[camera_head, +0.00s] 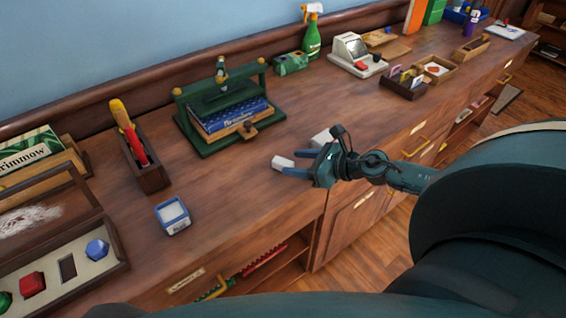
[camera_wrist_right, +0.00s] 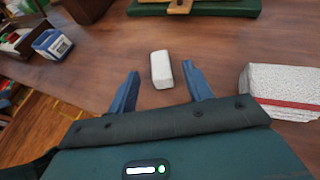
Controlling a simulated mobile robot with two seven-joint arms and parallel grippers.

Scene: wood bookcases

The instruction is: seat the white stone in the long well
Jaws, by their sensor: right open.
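The white stone (camera_head: 283,163) is a small white block lying on the wooden counter. In the right wrist view the white stone (camera_wrist_right: 161,70) lies between and slightly beyond my right fingertips, with a gap on each side. My right gripper (camera_head: 297,164) is open, its blue fingers low over the counter; they also show in the wrist view (camera_wrist_right: 161,78). The long well (camera_head: 68,267) is a dark, empty rectangular slot in the pale tray (camera_head: 95,272) at the lower left. A red stone (camera_head: 32,284), a blue stone (camera_head: 97,249) and a green stone (camera_head: 4,301) sit in that tray. My left gripper is not in view.
A speckled white block with a red stripe (camera_wrist_right: 275,88) stands right of my right gripper in the wrist view. A blue-rimmed tin (camera_head: 173,216) stands between gripper and tray. A green book press (camera_head: 205,150) and a wooden holder (camera_head: 148,176) are behind. The counter's front edge is near.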

